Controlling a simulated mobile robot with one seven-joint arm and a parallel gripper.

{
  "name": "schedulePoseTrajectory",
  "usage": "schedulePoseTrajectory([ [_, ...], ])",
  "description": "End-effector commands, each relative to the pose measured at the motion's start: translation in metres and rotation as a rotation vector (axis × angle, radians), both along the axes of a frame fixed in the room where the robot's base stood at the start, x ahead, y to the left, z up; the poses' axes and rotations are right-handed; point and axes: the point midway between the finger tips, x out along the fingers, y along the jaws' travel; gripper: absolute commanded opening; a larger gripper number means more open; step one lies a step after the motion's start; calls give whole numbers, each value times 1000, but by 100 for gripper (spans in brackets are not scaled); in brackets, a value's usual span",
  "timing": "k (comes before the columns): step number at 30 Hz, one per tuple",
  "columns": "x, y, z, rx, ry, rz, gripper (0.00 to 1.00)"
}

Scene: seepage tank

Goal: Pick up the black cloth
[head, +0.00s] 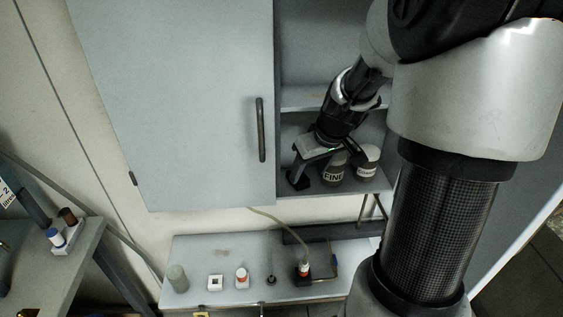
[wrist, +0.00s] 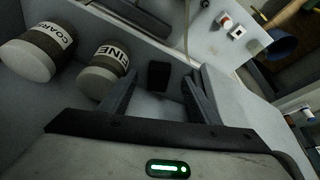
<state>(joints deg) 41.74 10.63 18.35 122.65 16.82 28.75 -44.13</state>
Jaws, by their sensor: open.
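A small black block-like piece (wrist: 158,75), which I take to be the black cloth, shows in the wrist view just beyond and between my fingertips. My gripper (wrist: 162,84) is open, with one finger on each side of this view of it and a gap around it. I cannot tell the exact depth between them or see any contact. In the head view my gripper (head: 322,167) reaches into the lower shelf of the wall cabinet, by its left side. There I cannot clearly tell the cloth from the dark finger parts.
The jar marked FINE (wrist: 103,72) stands close beside one finger, with the jar marked COARSE (wrist: 38,53) beyond it. The closed cabinet door (head: 185,100) is left of the opening. A bench (head: 205,255) below holds several small items.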

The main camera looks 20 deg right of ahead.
Motion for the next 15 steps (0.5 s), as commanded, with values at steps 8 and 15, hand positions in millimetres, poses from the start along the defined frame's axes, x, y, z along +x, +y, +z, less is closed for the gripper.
schedulePoseTrajectory([
  [8,20,3,-10,2,4,2,56],
  [15,34,4,-42,0,2,1,56],
])
